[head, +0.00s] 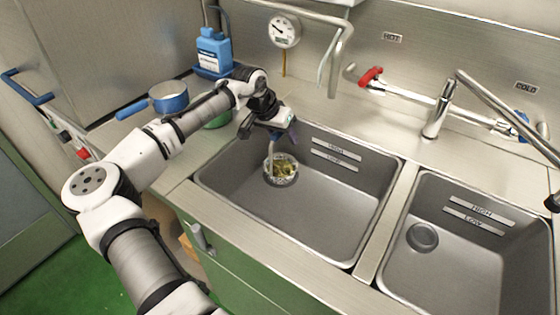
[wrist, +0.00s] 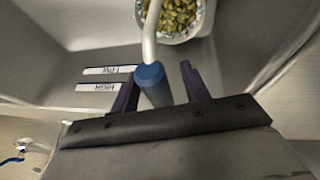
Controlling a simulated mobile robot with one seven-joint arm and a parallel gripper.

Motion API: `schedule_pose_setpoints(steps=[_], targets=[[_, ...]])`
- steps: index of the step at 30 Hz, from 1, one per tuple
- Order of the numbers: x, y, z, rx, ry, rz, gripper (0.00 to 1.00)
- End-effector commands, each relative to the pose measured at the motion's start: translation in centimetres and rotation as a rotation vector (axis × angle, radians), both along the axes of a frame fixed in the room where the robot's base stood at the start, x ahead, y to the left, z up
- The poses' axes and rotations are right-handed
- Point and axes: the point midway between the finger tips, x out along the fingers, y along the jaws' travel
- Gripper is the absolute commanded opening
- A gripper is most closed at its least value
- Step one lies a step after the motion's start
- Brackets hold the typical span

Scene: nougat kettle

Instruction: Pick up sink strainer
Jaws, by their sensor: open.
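The sink strainer (head: 281,182) is a round basket with a pale patterned rim, holding green-yellow bits. It is in the left basin, toward its upper left in the head view. It also shows at the top of the wrist view (wrist: 187,38), cut off by the frame edge. A pale rod (wrist: 150,38) rises from it to a blue grip (wrist: 152,82). My gripper (head: 278,137) is above the strainer. In the wrist view its open fingers (wrist: 160,74) stand on either side of the blue grip, with gaps visible. Contact with the grip cannot be seen.
The left basin (head: 240,200) has steep walls close around the strainer. A divider (head: 386,222) separates it from the right basin (head: 455,270). A blue-handled pan (head: 168,98) and a blue bottle (head: 213,50) are on the left. Pipes and a faucet (head: 438,120) stand behind.

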Motion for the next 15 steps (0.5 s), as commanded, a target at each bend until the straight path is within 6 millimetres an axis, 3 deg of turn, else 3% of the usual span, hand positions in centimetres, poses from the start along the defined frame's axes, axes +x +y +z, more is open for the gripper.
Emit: schedule_pose_setpoints(steps=[5,15], targets=[[0.01,0.01,0.00,0.000,0.000,0.000,0.45],[-0.01,0.02,0.01,0.000,0.000,0.000,0.00]])
